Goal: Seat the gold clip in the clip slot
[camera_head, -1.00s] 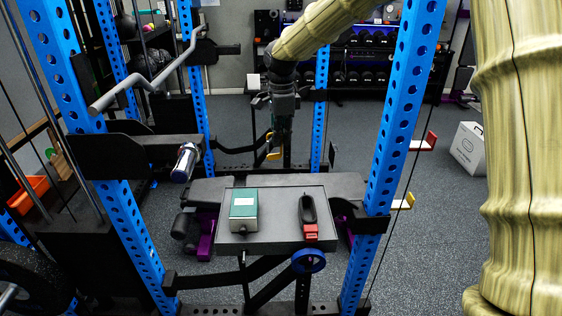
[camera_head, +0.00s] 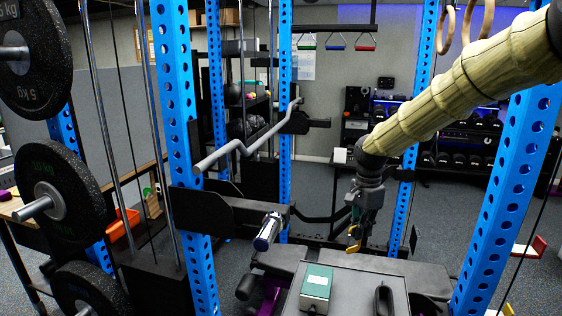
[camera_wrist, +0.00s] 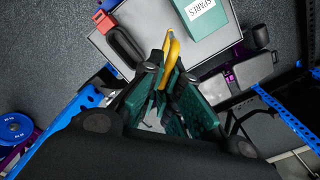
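The gold clip (camera_wrist: 171,52) is a curved yellow piece held between the fingertips of my gripper (camera_wrist: 165,78). In the head view my gripper (camera_head: 358,228) points down with the gold clip (camera_head: 353,240) at its tip, apparently above the far side of the grey tray (camera_head: 345,292). On the tray are a green box marked SPARES (camera_wrist: 201,12) and a black oval piece (camera_wrist: 126,44) with a red block (camera_wrist: 103,20) at its end. I cannot make out the clip slot.
Blue rack uprights (camera_head: 178,130) and (camera_head: 505,190) stand on either side of the tray. A bent grey bar (camera_head: 245,145) and a chrome-ended bar (camera_head: 268,232) project at left. Weight plates (camera_head: 55,200) hang farther left. The air above the tray looks clear.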

